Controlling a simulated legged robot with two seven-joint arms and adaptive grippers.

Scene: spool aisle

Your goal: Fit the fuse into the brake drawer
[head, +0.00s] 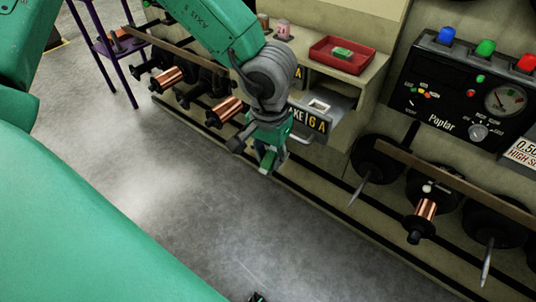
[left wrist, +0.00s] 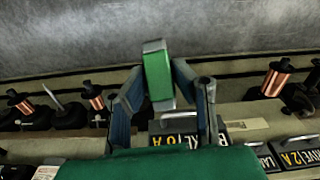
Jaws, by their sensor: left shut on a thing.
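My left gripper (head: 266,165) is shut on a green fuse with grey ends. In the left wrist view the fuse (left wrist: 158,76) stands out between the two fingers, its far end over the floor. The brake drawer (head: 325,108) is pulled out from the cabinet, with a black label with yellow and white lettering and a pale socket (head: 319,106) inside. The gripper is left of the drawer front and lower in the head view, apart from the socket. In the left wrist view the drawer's label (left wrist: 180,139) appears upside down, partly behind the fingers. A small dark tip at the head view's bottom edge may be my right gripper (head: 258,297).
A red tray (head: 325,57) with another green piece (head: 342,53) stands on the cabinet ledge. A black control panel (head: 455,90) is at the right. Several spools, some copper (head: 426,209), jut from the cabinet below. A purple stand (head: 105,48) is at the back left. The grey floor is clear.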

